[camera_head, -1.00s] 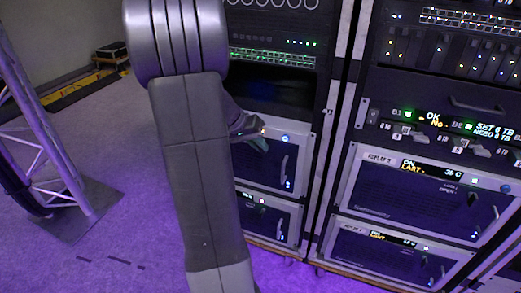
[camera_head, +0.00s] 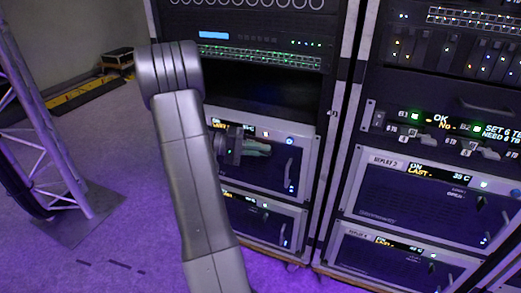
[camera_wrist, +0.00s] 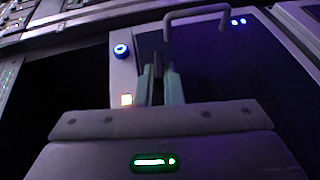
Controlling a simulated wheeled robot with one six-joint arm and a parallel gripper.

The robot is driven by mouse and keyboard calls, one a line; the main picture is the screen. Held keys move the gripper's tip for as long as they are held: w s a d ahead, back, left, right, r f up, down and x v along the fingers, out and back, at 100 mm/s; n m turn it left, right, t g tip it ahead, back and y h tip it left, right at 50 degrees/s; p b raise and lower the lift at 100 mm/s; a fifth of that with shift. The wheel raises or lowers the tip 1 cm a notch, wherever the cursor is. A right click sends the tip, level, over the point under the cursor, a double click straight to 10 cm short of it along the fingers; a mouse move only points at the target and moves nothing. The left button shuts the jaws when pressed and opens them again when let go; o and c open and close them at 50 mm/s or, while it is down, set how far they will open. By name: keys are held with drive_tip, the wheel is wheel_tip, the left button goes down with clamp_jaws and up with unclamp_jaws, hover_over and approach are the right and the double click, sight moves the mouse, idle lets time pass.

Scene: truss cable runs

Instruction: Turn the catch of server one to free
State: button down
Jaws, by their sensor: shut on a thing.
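The upper panel in the left rack (camera_head: 283,190) has a dark face, a display partly behind my arm, a blue knob and a handle. I take it for server one, but its name label does not show. My gripper (camera_head: 262,149) is at the panel's upper part, left of the handle (camera_head: 288,173). In the wrist view its pale green fingers (camera_wrist: 159,88) are shut on a small dark upright catch (camera_wrist: 157,63). The fingers hide most of the catch, so its angle is hard to tell. The blue knob (camera_wrist: 121,50) is to the left of the fingers.
A second panel (camera_head: 262,222) sits below. The right rack holds panels labelled replay (camera_head: 410,195) and a row of small levers (camera_head: 440,140). A truss leg (camera_head: 45,140) stands at the left on a floor plate. Open floor (camera_head: 130,200) lies between it and the rack.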

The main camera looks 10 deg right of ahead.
drive_tip(key=shift+f+n+g+h, duration=0.15)
drive_tip(key=shift+n+g+h, duration=0.2)
drive_tip(key=shift+h, duration=0.45)
drive_tip(key=c, duration=1.6)
unclamp_jaws()
drive_tip(key=shift+o, duration=0.2)
drive_tip(key=p+v, duration=0.3)
drive_tip(key=v, duration=1)
drive_tip(key=shift+a+f, duration=0.15)
drive_tip(key=shift+a, duration=0.25)
